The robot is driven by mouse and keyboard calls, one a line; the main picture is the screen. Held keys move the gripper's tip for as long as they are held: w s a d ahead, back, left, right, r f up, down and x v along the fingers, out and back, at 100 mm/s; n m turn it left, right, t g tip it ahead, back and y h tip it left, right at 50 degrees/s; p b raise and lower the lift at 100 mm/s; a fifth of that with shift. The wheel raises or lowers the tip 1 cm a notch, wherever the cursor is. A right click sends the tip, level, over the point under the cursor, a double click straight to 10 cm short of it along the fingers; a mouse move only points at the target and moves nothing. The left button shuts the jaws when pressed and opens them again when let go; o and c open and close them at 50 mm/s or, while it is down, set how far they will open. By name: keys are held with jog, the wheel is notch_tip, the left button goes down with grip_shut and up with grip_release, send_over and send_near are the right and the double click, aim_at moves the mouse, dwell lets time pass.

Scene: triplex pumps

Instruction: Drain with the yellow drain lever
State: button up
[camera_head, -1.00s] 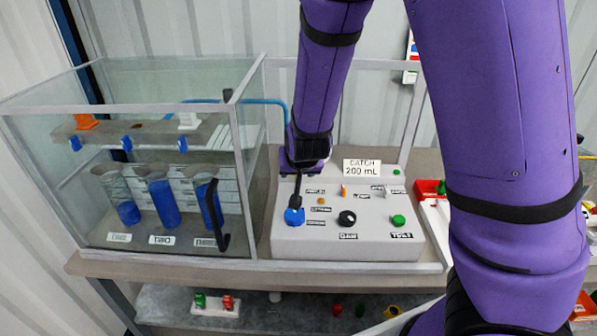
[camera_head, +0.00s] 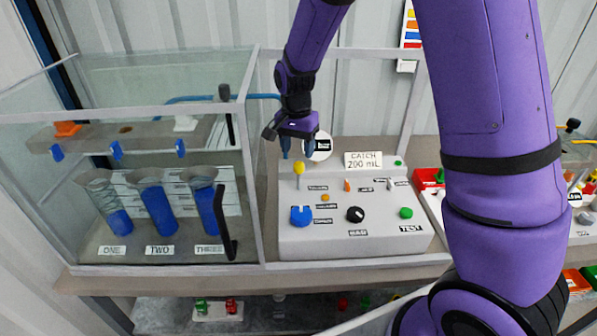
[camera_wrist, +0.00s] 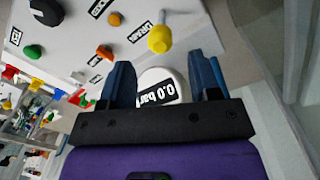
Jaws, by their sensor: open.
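The yellow drain lever (camera_head: 299,169) stands up with a round yellow head at the back left of the light grey control box (camera_head: 352,239). In the wrist view its yellow head (camera_wrist: 160,39) sits on a pale stem, beyond and between the fingertips. My gripper (camera_head: 297,149) is open and empty, just above and behind the lever, not touching it. In the wrist view the fingers (camera_wrist: 165,72) are spread wide. A round gauge (camera_wrist: 158,87) reading "0.0 bar" shows between them.
The box also carries a blue part (camera_head: 301,216), a black knob (camera_head: 355,214), a green button (camera_head: 405,213) and a "CATCH 200 mL" sign (camera_head: 363,160). A glass tank (camera_head: 245,180) with three blue-filled cylinders stands at left. Red trays (camera_head: 428,177) lie at right.

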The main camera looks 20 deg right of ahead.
aim_at(299, 172)
notch_tip(299, 172, down, 8)
jog(key=shift+s+d+f, duration=0.1)
jog(key=shift+c, duration=0.5)
